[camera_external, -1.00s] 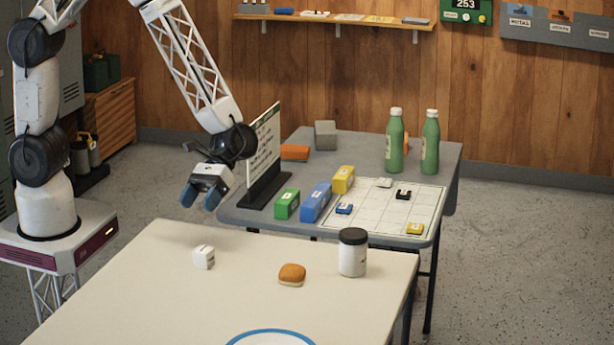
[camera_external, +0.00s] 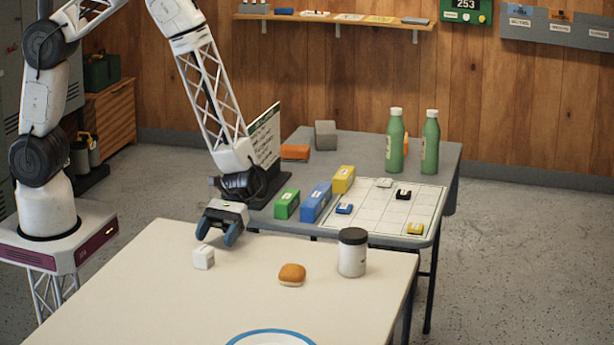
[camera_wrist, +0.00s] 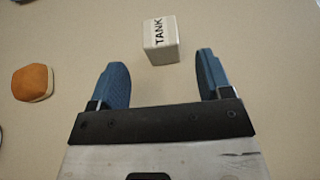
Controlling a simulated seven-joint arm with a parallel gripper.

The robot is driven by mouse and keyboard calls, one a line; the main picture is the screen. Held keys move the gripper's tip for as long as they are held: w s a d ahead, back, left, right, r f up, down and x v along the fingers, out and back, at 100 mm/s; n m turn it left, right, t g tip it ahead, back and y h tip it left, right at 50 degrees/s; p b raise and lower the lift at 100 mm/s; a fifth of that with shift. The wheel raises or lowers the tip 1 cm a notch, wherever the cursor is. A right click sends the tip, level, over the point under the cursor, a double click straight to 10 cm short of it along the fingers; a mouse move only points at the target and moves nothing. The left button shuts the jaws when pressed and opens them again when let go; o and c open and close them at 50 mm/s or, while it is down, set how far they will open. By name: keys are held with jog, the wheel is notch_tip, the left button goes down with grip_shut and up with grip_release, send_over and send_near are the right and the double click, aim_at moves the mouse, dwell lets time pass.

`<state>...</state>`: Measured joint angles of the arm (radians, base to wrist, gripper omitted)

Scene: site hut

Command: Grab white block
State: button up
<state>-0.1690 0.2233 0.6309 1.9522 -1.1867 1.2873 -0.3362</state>
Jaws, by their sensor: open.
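The white block (camera_external: 204,257) is a small cube on the cream table (camera_external: 150,275), near its left back part. In the wrist view the white block (camera_wrist: 161,40) shows the word TANK on its top face. My gripper (camera_external: 217,238) has blue fingers and is above the table, just behind and slightly right of the block in the external view. In the wrist view my gripper (camera_wrist: 163,78) is open and empty. The block lies just beyond the fingertips, between their lines, and I see no contact.
An orange-brown bun (camera_external: 291,274) and a white jar with a dark lid (camera_external: 352,254) stand right of the block. A blue-rimmed plate (camera_external: 270,335) is at the front edge of the picture. A grey table (camera_external: 270,218) behind holds coloured boxes, a sign and green bottles.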

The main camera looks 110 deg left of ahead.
aim_at(201, 251)
jog(key=shift+x, duration=1.2)
jog(key=shift+d, duration=0.1)
jog(key=shift+x, duration=2.55)
jog(key=shift+s+r, duration=0.1)
jog(key=shift+r, duration=0.1)
jog(key=c, duration=1)
jog(key=shift+r, duration=0.15)
jog(key=shift+c, duration=0.2)
jog(key=shift+r, duration=1.75)
jog(key=s+a, duration=0.1)
jog(key=s, duration=0.4)
jog(key=s+a, duration=0.1)
jog(key=s, duration=0.4)
jog(key=s+a+r, duration=0.1)
jog(key=s, duration=0.4)
jog(key=shift+s+a+r, duration=0.1)
jog(key=shift+s+a, duration=0.1)
jog(key=shift+s, duration=0.15)
